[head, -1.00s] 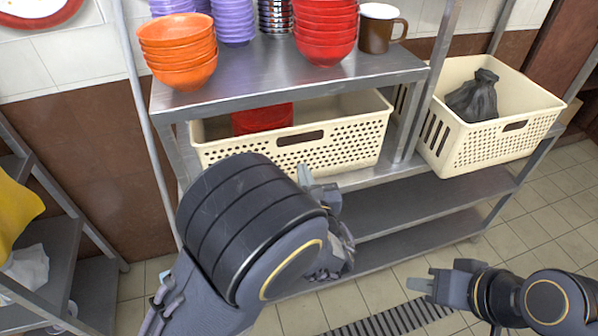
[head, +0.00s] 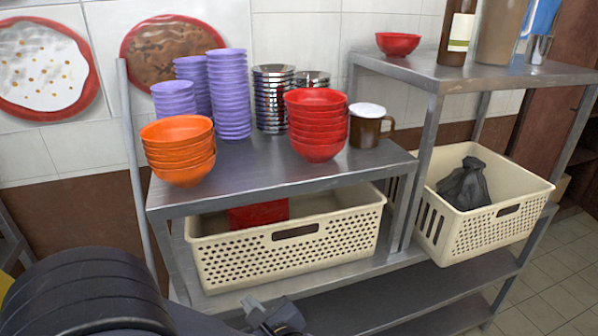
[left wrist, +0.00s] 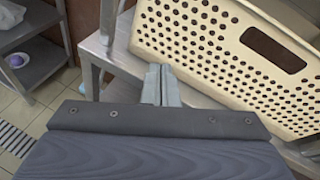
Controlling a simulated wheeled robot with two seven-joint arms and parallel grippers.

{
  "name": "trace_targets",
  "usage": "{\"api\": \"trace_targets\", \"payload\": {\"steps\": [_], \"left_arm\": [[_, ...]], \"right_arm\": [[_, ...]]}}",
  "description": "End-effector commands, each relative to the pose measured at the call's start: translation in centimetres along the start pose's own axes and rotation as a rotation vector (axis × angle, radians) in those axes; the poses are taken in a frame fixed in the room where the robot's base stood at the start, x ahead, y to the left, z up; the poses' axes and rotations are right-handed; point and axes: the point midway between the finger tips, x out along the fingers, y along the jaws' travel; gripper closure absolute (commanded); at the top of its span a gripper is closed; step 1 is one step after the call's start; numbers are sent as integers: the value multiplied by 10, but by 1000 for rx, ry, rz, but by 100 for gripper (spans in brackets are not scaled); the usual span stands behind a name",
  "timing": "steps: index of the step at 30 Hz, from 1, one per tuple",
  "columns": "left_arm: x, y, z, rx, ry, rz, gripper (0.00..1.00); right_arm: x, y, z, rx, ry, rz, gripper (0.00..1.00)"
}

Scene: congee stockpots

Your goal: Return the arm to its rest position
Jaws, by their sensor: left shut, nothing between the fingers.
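My left gripper (head: 252,305) is low in the head view, in front of the cream basket's lower edge. Its arm comes in from the bottom left. In the left wrist view its two fingers (left wrist: 160,84) are together with nothing between them, near the corner of the perforated basket (left wrist: 190,40). I cannot tell whether they touch the basket. My right gripper is out of view.
The metal shelf (head: 270,180) carries orange bowls (head: 178,150), purple bowls, red bowls (head: 317,125) and a brown mug (head: 368,128). Below, the cream basket (head: 290,262) holds something red. Another basket (head: 485,230) on the right holds a black bag (head: 463,184).

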Motion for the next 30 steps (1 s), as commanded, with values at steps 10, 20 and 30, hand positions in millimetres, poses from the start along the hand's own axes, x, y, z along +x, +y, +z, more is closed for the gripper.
{"api": "trace_targets", "payload": {"steps": [10, 20, 30], "left_arm": [[-13, 175, 35, -1025, 480, 873, 100], [-79, 184, 71, -2084, 694, 1277, 100], [-91, 173, 93, -2451, 743, 1308, 100]], "right_arm": [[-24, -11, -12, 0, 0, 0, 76], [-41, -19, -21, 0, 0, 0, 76], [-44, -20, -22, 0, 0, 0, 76]]}}
